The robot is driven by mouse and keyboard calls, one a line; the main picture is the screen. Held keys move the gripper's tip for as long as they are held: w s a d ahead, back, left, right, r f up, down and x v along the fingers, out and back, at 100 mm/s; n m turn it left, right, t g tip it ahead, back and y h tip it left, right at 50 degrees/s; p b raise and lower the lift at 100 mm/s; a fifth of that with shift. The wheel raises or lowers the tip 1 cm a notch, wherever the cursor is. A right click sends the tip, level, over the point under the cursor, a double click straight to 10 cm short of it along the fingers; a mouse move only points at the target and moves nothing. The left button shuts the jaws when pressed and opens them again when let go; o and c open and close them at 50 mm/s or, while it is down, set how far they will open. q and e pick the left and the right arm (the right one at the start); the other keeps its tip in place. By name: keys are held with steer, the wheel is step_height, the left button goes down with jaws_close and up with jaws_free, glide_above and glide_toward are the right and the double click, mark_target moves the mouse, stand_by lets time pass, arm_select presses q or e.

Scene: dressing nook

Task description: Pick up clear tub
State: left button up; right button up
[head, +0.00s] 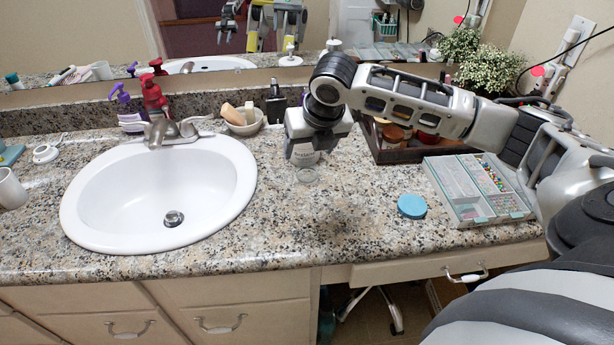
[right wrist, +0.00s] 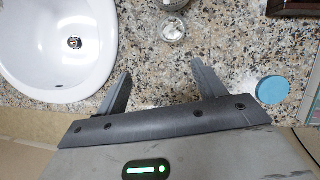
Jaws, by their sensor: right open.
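The clear tub (head: 307,177) is a small, low, see-through round tub standing on the granite counter, right of the sink. In the right wrist view the clear tub (right wrist: 172,29) shows whitish contents and stands beyond the fingertips, apart from them. My right gripper (head: 308,152) points down over the counter near the tub; in the right wrist view the gripper (right wrist: 162,70) has its fingers wide apart with only counter between them. My left gripper is not in view.
A white sink (head: 160,190) lies left of the tub. A blue round lid (head: 412,206) and a compartment box (head: 462,207) lie to the right. A white bottle (head: 306,158) stands close behind the tub, partly hidden by my gripper. The counter in front of the tub is clear.

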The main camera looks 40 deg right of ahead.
mark_target(309, 170)
steer(key=shift+n, duration=0.5)
steer(key=d+x, duration=0.1)
steer(key=x, duration=0.3)
steer(key=d+b+x, duration=0.1)
steer(key=x, duration=0.4)
steer(key=d+x, duration=0.1)
steer(key=x, duration=0.4)
steer(key=shift+w+d, duration=0.1)
steer(key=shift+w, duration=0.05)
steer(key=c, duration=1.1)
steer(key=shift+r, duration=0.1)
